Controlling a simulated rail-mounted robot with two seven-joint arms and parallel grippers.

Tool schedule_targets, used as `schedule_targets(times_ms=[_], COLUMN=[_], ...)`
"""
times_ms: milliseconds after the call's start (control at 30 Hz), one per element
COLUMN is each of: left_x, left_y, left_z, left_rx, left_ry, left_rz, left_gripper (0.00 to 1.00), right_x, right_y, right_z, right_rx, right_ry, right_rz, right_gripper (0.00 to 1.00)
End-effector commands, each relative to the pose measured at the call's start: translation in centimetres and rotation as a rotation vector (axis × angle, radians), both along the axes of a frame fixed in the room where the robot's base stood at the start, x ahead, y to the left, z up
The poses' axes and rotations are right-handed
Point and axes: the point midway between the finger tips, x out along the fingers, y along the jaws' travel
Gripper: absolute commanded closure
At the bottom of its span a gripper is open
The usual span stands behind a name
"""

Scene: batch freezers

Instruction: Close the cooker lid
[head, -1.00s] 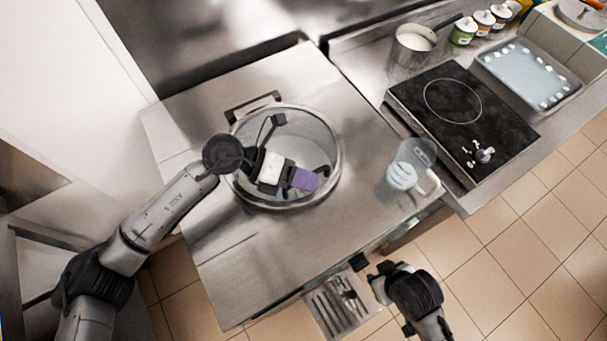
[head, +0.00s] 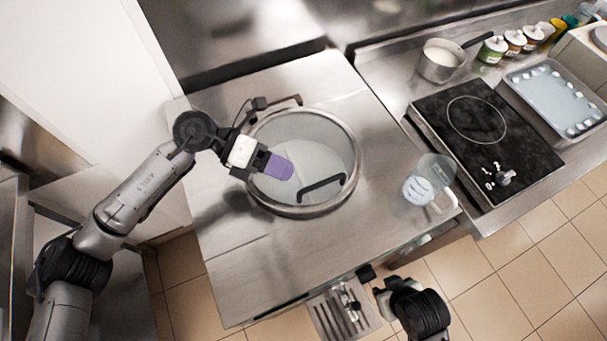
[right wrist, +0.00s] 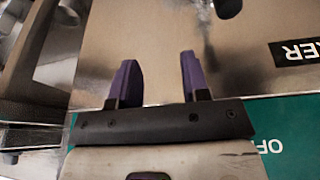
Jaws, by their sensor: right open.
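The round cooker (head: 349,143) is set in the steel counter, with a metal rim and a pale grey interior showing. A dark curved handle (head: 322,187) shows inside the circle at its lower right; I cannot tell whether it belongs to a see-through lid. A dark bracket sits at the rim's back left. My left gripper (head: 277,168), with a purple finger, hangs over the left part of the cooker; its opening is hidden. My right gripper (head: 371,281) is in front of the counter's front edge. In the right wrist view its two purple fingers (right wrist: 158,78) are apart and empty.
A clear jug (head: 428,180) stands on the counter right of the cooker. Further right are a black hob (head: 478,135), a pot (head: 441,62), jars (head: 515,42) and a blue tray (head: 555,98). A slotted metal tray (head: 340,310) is below the counter's front edge.

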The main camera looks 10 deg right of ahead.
Motion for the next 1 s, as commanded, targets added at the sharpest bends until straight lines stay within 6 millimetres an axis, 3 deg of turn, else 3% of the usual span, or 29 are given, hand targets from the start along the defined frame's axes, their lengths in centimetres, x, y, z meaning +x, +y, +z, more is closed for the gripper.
schedule_targets(times_ms=[200, 400, 1000], left_x=[1.3, 1.8, 1.9], left_y=[2.7, 3.9, 4.1], left_z=[1.3, 1.9, 2.1], left_rx=[0.001, -0.001, -0.001], left_ry=[0.0, 0.001, 0.001], left_rz=[0.002, 0.0, 0.0], left_gripper=[0.62, 0.62, 0.62], right_x=[0.0, 0.0, 0.0], right_y=[-0.2, -0.2, 0.2], right_z=[0.0, -0.1, 0.0], right_rx=[-0.007, -0.005, 0.005], right_ry=[0.0, 0.0, 0.0], right_rz=[0.004, 0.004, -0.004], right_gripper=[0.57, 0.57, 0.57])
